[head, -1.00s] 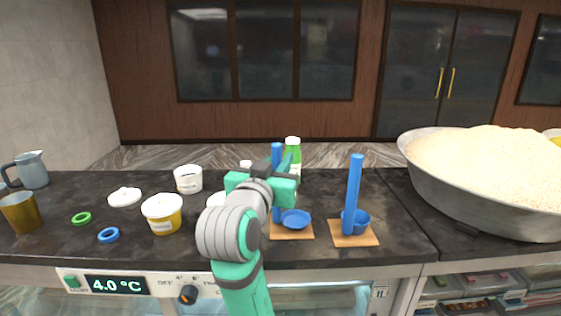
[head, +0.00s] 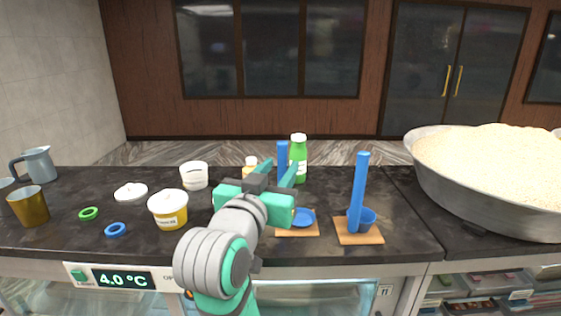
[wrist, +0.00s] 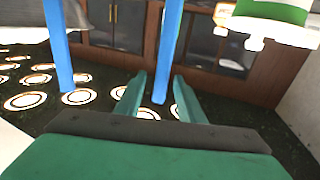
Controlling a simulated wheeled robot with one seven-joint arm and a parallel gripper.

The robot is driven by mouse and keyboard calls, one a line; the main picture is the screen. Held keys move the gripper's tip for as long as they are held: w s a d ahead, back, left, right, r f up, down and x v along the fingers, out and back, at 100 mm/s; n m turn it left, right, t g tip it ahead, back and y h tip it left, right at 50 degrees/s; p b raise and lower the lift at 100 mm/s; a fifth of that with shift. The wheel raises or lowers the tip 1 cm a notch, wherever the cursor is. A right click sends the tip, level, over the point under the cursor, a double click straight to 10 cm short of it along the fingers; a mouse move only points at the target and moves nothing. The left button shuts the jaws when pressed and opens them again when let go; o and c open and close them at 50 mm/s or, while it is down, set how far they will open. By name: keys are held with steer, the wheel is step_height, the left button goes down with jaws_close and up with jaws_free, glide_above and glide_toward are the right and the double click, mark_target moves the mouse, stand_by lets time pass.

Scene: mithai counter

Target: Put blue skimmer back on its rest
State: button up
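The blue skimmer has an upright handle (head: 282,153) and a shallow round head (head: 304,217) over a small wooden rest (head: 299,231). My arm hides the lower handle, and whether the head touches the rest is unclear. My gripper (head: 276,168) is open, in front of the handle in the head view. In the wrist view, which appears upside down, the handle (wrist: 170,45) ends between my open fingertips (wrist: 160,88). I cannot tell whether the handle is actually between the fingers or beyond them. No grip shows.
A blue ladle (head: 358,190) stands upright on another wooden rest (head: 346,238) to the right. A green bottle (head: 299,158) stands just behind the skimmer. A yellow tub (head: 170,213) and white tub (head: 194,176) are left. A big metal pan (head: 440,185) fills the right.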

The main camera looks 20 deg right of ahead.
steer(key=v, duration=0.5)
steer(key=shift+s+a, duration=0.15)
steer(key=shift+a, duration=0.2)
